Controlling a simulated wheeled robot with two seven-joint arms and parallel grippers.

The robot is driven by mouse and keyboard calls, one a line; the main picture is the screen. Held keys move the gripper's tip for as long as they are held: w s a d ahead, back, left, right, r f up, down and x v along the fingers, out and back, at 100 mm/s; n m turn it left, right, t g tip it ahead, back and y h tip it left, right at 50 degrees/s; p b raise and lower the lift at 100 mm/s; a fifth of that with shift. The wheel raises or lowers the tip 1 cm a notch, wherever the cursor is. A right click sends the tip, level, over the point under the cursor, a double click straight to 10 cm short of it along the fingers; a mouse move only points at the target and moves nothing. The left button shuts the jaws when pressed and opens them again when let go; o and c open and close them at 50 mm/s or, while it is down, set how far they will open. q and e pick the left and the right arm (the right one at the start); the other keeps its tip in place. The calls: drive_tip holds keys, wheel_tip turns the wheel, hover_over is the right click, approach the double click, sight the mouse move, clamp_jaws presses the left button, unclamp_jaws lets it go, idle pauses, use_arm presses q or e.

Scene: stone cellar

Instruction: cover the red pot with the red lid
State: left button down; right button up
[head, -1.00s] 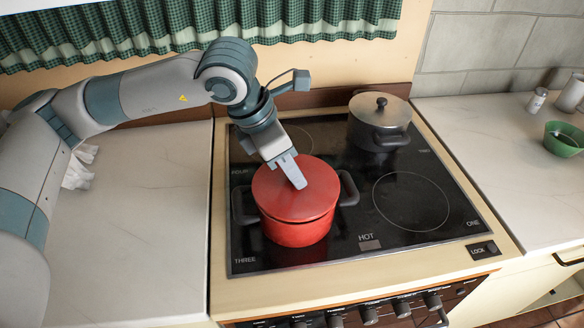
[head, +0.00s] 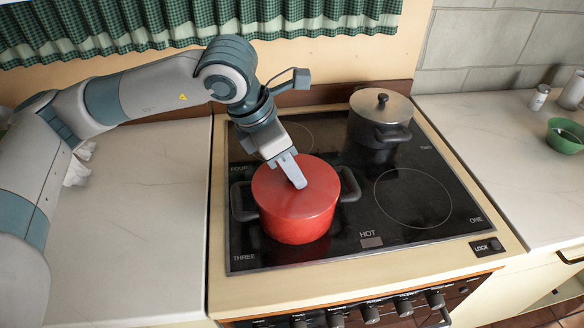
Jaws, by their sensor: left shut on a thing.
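The red pot (head: 298,232) stands on the front left zone of the black glass hob, with a dark handle on each side. The red lid (head: 272,190) lies flat over the pot's top, and I see no clear gap between them. My left gripper (head: 297,180) reaches down from the upper left to the lid's middle. It is shut on the lid's knob, which its fingers hide. My right gripper is not in view.
A dark pot with a steel lid (head: 381,116) stands on the back right of the hob (head: 412,198). The front right zone is empty. A green bowl (head: 565,136) and a shaker (head: 539,98) are on the right counter. The left counter (head: 135,230) is mostly clear.

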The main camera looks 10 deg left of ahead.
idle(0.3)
use_arm(q)
drive_tip(key=c, duration=1.9)
unclamp_jaws()
drive_tip(key=shift+c, duration=0.2)
drive_tip(key=o, duration=0.5)
drive_tip(key=shift+r, duration=0.15)
